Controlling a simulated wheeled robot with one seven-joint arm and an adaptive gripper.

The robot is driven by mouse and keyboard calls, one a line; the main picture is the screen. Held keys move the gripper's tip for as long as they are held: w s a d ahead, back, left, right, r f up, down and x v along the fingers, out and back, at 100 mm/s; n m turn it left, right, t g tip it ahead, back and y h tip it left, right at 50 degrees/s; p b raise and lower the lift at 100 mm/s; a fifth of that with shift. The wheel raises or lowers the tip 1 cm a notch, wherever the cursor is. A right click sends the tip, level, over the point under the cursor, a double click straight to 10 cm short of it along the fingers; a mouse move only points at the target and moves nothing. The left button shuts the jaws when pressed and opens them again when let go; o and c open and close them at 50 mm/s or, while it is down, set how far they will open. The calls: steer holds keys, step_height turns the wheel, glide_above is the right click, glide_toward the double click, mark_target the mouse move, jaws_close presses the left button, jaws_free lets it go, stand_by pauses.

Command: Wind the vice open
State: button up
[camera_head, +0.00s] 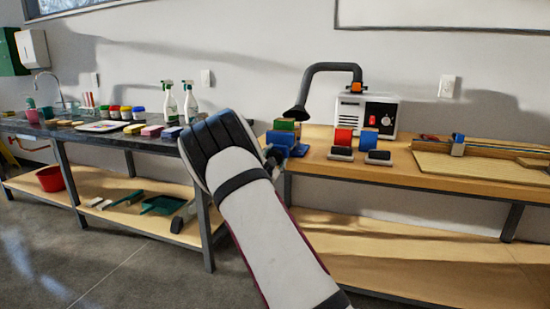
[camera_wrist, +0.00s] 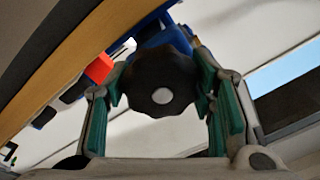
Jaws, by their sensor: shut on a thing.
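The blue vice (camera_head: 296,148) stands at the left end of the wooden bench, partly hidden behind my arm. A block with a green top (camera_head: 286,125) sits at its jaws; I cannot tell how tightly it is held. In the wrist view the vice's blue body (camera_wrist: 158,36) shows behind a dark, lobed hand knob (camera_wrist: 160,70) with a pale round centre. My gripper (camera_wrist: 160,88) is shut on this knob, with a green-padded finger on each side. In the head view my gripper (camera_head: 272,157) is mostly hidden by my wrist, at the vice's near side.
On the wooden bench (camera_head: 400,172) are a red and a blue block-like tool (camera_head: 376,138), a white machine with a black hose (camera_head: 366,112), and a wooden board (camera_head: 480,168). A dark counter (camera_head: 150,143) with spray bottles and sponges stands left. Floor in front is clear.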

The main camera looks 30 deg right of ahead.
steer(key=n+p, duration=0.1)
steer(key=n, duration=0.3)
steer(key=shift+d+r+y, duration=0.1)
steer(key=shift+r+y, duration=0.05)
steer(key=shift+y, duration=0.15)
steer(key=n+p, duration=0.1)
steer(key=n, duration=0.3)
steer(key=shift+t, duration=0.3)
steer(key=n+p, duration=0.1)
steer(key=n, duration=0.2)
steer(key=shift+r+n+y, duration=0.1)
steer(key=shift+n+y, duration=0.3)
steer(key=n+p, duration=0.1)
steer(key=n, duration=0.3)
steer(key=shift+n+y+p, duration=0.3)
steer(key=n, duration=0.5)
steer(key=shift+w+p, duration=0.1)
steer(key=shift+p, duration=0.2)
steer(key=shift+o, duration=0.3)
steer(key=n+g+b, duration=0.1)
steer(key=n, duration=0.4)
steer(key=shift+w+n, duration=0.1)
steer(key=shift+n, duration=0.3)
